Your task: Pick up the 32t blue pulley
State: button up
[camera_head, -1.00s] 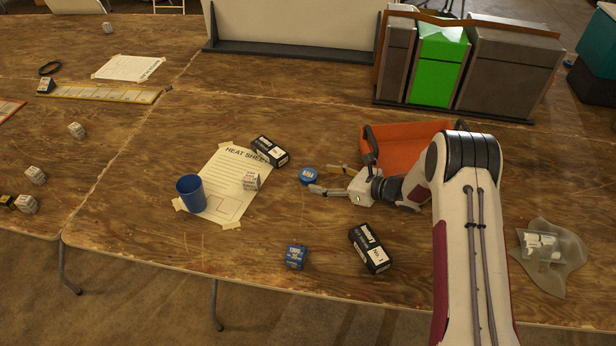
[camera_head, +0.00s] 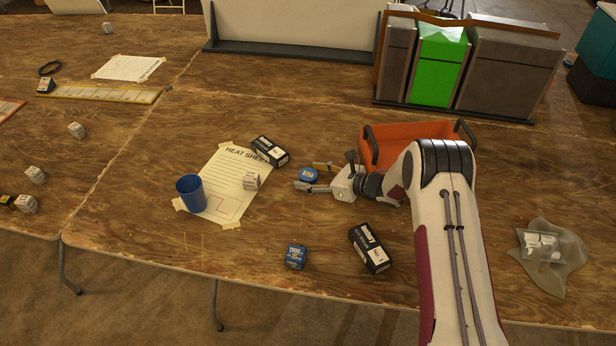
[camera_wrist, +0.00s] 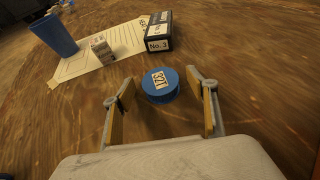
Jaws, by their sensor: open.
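The blue pulley (camera_head: 308,175) is a short round disc lying flat on the wooden table. In the wrist view the pulley (camera_wrist: 160,85) shows a pale label that reads 32T. My gripper (camera_head: 312,178) is open and low over the table, its two fingers pointing left towards the pulley. In the wrist view the open gripper (camera_wrist: 165,98) has one finger on each side, and the pulley sits at or just beyond the gap between the fingertips. I cannot tell if a finger touches it. Nothing is held.
A black box (camera_head: 270,151) and a heat sheet (camera_head: 222,190) with a small white cube (camera_head: 251,181) and a blue cup (camera_head: 191,193) lie to the left. Another black box (camera_head: 370,248) and a blue box (camera_head: 296,256) lie nearer. An orange bin (camera_head: 400,135) stands behind my gripper.

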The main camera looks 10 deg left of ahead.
aim_at(312, 176)
jog(key=c, duration=1.3)
jog(key=shift+r, duration=0.2)
jog(key=shift+r, duration=4.8)
